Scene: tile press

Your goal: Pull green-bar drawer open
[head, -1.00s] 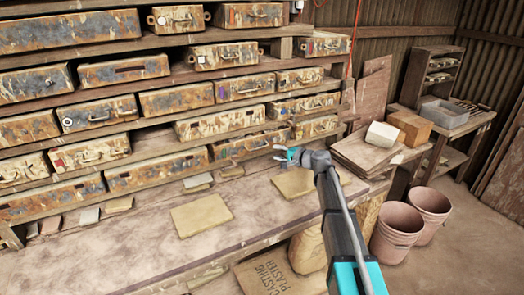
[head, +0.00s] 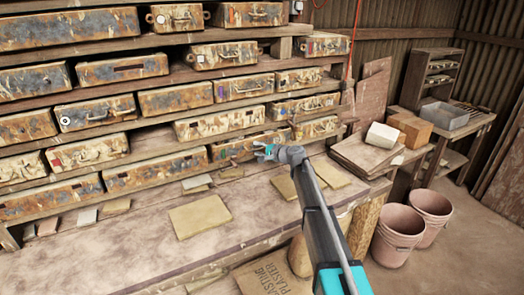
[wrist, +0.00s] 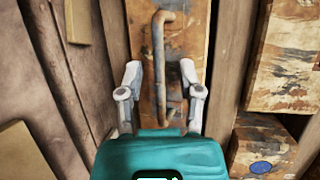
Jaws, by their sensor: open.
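A rusty, paint-worn drawer (head: 228,150) sits in the lowest row, at the right, just above the bench. It carries a small mark near its left end that looks greenish, but it is too small to be sure. My gripper (head: 264,151) is in front of this drawer, near its right part. In the wrist view the drawer front (wrist: 193,45) fills the middle, with a bent metal handle (wrist: 158,50) running lengthwise. My gripper (wrist: 161,80) is open, with one finger on each side of the handle's near part. Contact with the handle cannot be told.
More drawers (head: 234,122) fill the shelves above and to the left. The bench top (head: 130,245) carries flat tiles (head: 201,216). Stacked boards (head: 365,155) lie to the right, and pink buckets (head: 398,236) stand on the floor.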

